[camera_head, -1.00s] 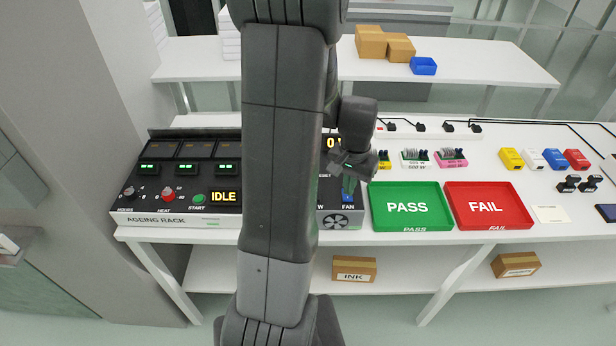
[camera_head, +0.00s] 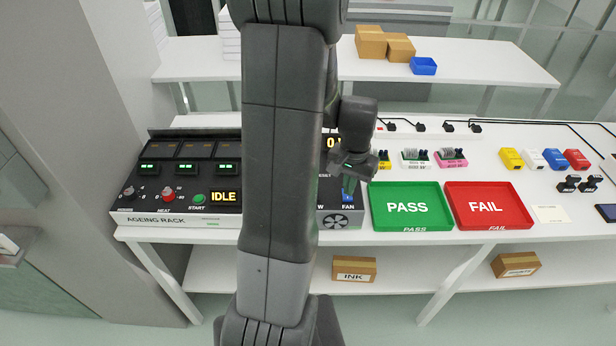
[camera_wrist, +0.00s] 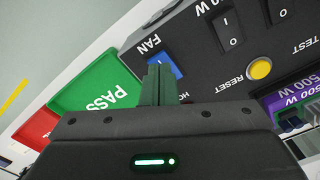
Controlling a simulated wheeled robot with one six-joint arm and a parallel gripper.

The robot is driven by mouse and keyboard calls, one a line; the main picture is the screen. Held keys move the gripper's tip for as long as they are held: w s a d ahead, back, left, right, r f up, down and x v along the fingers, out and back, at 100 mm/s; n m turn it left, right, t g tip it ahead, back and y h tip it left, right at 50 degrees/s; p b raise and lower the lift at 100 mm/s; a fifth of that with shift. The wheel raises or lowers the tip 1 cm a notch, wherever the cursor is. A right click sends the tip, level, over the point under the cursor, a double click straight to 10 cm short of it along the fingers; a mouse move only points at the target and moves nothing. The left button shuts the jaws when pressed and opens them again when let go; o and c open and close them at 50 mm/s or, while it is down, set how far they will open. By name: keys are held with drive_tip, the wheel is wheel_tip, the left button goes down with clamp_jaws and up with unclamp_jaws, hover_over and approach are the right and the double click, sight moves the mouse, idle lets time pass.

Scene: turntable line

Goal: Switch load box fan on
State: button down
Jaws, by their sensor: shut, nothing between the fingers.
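The load box (camera_head: 328,208) is a dark panel, mostly behind my arm in the head view. Its blue FAN rocker switch (camera_head: 348,198) is at the front right, above a fan grille. In the wrist view the blue switch (camera_wrist: 166,63) is partly covered by my green fingers, so its position cannot be told. My gripper (camera_head: 349,186) is shut and empty, with its fingertips right at the switch. It also shows in the wrist view (camera_wrist: 158,70). I cannot tell whether the fingertips touch the switch.
Black rocker switches (camera_wrist: 228,28) and a yellow RESET button (camera_wrist: 259,68) are near the fingers. A green PASS tray (camera_head: 441,222) and a red FAIL tray (camera_head: 532,221) stand to the right. The ageing rack (camera_head: 170,220) stands left, showing IDLE.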

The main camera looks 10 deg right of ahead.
drive_tip(key=shift+f+b, duration=0.65)
drive_tip(key=shift+f, duration=0.25)
idle(0.3)
drive_tip(key=shift+r, duration=0.1)
drive_tip(key=shift+r+p, duration=2.65)
drive_tip(key=shift+r, duration=0.85)
drive_tip(key=shift+f, duration=0.15)
wheel_tip(320, 180, down, 7)
drive_tip(key=b, duration=0.5)
drive_tip(key=shift+r, duration=0.2)
